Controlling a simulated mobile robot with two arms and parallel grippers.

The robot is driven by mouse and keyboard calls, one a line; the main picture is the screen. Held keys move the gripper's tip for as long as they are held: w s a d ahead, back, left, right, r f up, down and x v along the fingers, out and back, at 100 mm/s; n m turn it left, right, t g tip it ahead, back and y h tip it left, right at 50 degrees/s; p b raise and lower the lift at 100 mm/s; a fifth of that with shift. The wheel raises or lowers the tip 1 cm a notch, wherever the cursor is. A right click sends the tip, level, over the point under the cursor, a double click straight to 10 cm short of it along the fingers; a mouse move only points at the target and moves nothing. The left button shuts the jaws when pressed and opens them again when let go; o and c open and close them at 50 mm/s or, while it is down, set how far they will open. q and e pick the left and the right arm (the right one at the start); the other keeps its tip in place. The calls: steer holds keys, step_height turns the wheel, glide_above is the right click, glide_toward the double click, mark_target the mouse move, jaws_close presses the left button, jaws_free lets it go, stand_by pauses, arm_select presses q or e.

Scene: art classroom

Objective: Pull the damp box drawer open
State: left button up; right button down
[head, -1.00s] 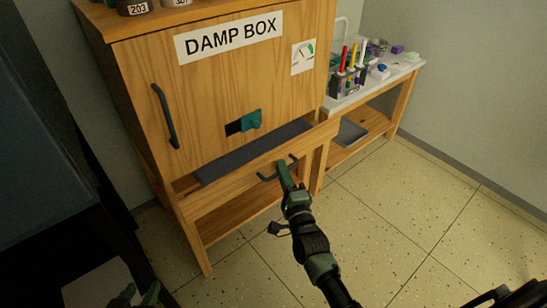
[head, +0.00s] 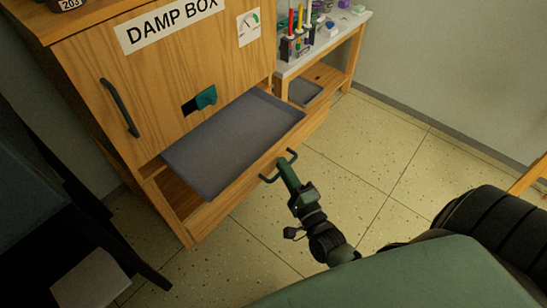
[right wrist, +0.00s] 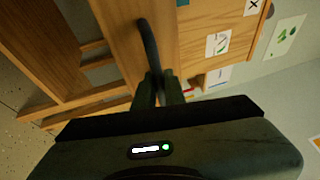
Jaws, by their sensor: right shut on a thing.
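The wooden damp box (head: 152,75) carries a "DAMP BOX" sign. Its drawer (head: 232,190) stands well out below the door, with a flat grey tray (head: 235,140) in it. My right gripper (head: 284,170) is shut on the dark drawer handle (head: 292,155) at the drawer front. The right wrist view shows the bow-shaped handle (right wrist: 149,42) running between the gripper's fingers (right wrist: 160,85). The fingers hide part of the handle. My left gripper is not in view.
The door has a dark upright handle (head: 119,108) and a teal latch (head: 205,98). A side table (head: 330,42) with markers and art supplies stands to the right. Speckled floor (head: 375,160) is clear in front of the drawer. A dark piece of furniture (head: 45,190) stands at the left.

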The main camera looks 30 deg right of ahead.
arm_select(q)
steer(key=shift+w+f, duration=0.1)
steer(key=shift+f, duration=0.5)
arm_select(e)
steer(key=shift+s+d, duration=0.15)
steer(key=shift+s, duration=0.4)
steer(key=c, duration=1.8)
jaws_free()
steer(key=shift+o, duration=0.2)
